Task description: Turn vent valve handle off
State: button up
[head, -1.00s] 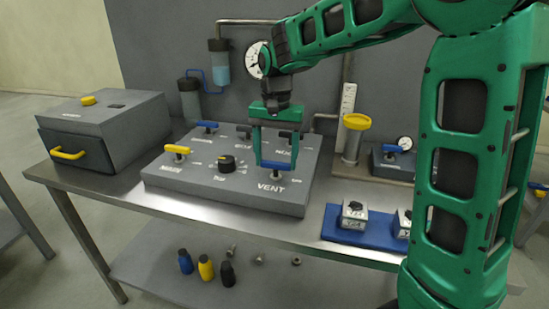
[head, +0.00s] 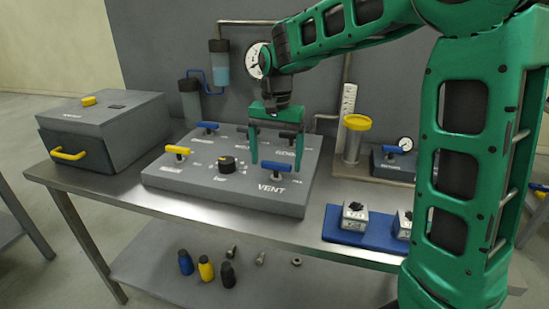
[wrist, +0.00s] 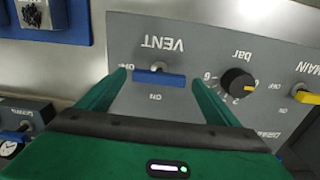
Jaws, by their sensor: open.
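The vent valve handle (head: 277,166) is a blue bar above the VENT label on the grey panel (head: 190,182). In the wrist view the blue handle (wrist: 160,78) lies crosswise, with the upside-down VENT label beyond it and ON and OFF marks beside it. My gripper (head: 276,168) is open, pointing down at the panel, with one finger beyond each end of the handle. In the wrist view my gripper (wrist: 159,77) shows small gaps between its fingertips and the bar ends. Fingertip height above the panel is hard to tell.
The panel also carries a black knob (head: 227,164), a yellow handle (head: 177,150), another blue handle (head: 207,126) and a dark handle (head: 291,135) close behind my gripper. A yellow-topped cylinder (head: 356,123) stands to the right. A blue mat (head: 371,238) bears small grey blocks.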

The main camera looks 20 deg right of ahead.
notch_tip(320, 180, up, 11)
dwell(0.5)
jog(key=shift+f, duration=0.15)
